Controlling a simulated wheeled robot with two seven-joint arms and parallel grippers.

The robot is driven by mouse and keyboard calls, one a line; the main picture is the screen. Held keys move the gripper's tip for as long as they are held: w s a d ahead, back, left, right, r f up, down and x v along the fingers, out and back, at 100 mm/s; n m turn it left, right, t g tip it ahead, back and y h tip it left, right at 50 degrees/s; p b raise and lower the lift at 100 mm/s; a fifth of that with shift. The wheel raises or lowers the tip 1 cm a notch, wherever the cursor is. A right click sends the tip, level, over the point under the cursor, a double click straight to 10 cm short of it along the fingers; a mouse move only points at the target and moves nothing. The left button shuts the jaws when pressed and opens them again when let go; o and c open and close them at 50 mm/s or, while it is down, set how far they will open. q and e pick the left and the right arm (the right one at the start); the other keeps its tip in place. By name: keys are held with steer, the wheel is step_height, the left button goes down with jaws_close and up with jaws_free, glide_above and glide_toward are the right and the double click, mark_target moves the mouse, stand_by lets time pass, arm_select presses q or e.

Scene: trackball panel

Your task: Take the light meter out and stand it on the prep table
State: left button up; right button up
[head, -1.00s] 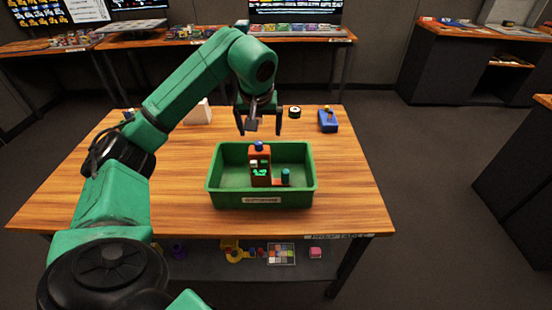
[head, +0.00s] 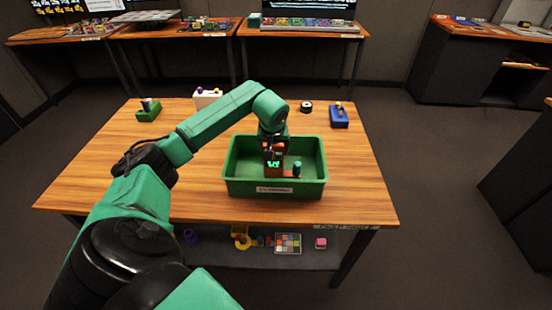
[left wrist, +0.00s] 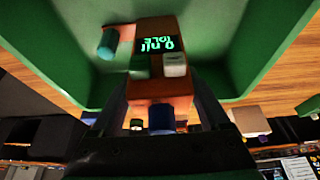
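The device I take as the light meter is an orange-brown upright body with a green-lit display (head: 273,164); a teal knob stands at its right. It is inside the green bin (head: 243,187). In the left wrist view the meter (left wrist: 165,88) also shows a white button and a blue knob. My left gripper (head: 273,147) is down at the meter's top, its dark fingers on either side of the body. Whether they press on it I cannot tell. My right gripper is not in view.
On the table are a green box with a knob (head: 149,111), a white box (head: 207,98), a black round item (head: 306,107) and a blue joystick box (head: 339,118). Table space left and right of the bin is clear.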

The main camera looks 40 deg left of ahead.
arm_select(q)
steer(key=c, duration=1)
steer(key=shift+r, duration=0.2)
